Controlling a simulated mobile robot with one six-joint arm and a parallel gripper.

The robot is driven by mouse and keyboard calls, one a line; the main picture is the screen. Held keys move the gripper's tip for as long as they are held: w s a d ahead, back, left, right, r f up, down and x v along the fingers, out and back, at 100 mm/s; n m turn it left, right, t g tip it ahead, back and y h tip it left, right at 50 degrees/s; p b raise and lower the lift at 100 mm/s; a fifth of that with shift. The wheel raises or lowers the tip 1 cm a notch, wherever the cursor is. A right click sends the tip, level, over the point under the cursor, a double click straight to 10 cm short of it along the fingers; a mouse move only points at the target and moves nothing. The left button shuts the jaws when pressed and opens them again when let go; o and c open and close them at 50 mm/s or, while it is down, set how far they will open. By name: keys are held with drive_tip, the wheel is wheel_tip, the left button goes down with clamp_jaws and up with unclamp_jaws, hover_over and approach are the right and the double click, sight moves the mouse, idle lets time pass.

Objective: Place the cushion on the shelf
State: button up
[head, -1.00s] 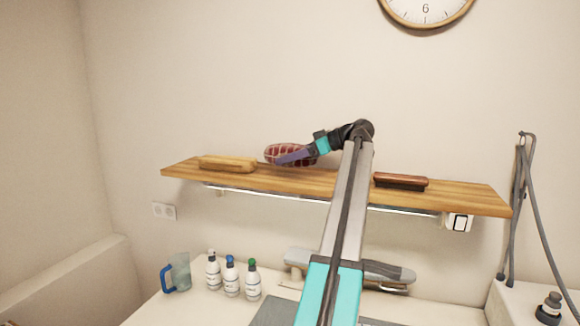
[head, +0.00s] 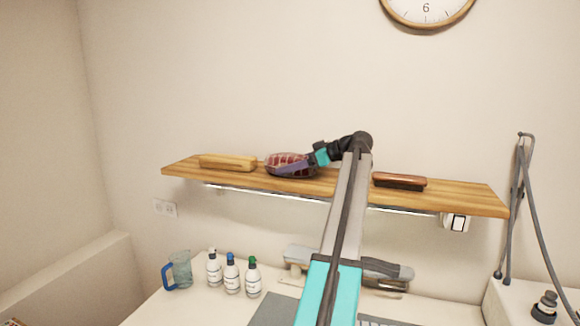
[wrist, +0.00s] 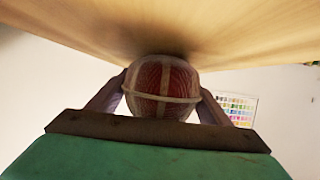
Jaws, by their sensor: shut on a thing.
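The cushion (head: 288,162) is dark red with pale crossing bands. It is at the wooden shelf (head: 455,194), between a wooden block and a brush. My gripper (head: 297,167) reaches it from the right and is shut on it. In the wrist view the cushion (wrist: 160,88) sits between the two fingers (wrist: 160,100), close against the wood surface (wrist: 245,28), with a dark shadow where they meet. I cannot tell whether its full weight rests on the shelf.
A pale wooden block (head: 228,163) lies left of the cushion on the shelf. A brown brush (head: 400,181) lies to the right, beyond my arm. Bottles (head: 232,274), a jug (head: 180,270) and an iron-like tool (head: 385,270) stand on the table below.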

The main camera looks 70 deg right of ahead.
drive_tip(key=shift+f, duration=0.1)
drive_tip(key=o, duration=1.4)
drive_tip(key=shift+o, duration=0.2)
drive_tip(key=shift+s+d+r+b, duration=0.1)
drive_tip(key=shift+s+r+b, duration=0.2)
drive_tip(key=shift+s, duration=0.3)
drive_tip(key=b+v, duration=0.4)
drive_tip(key=v, duration=0.6)
drive_tip(key=shift+s+r, duration=0.2)
drive_tip(key=shift+s, duration=0.15)
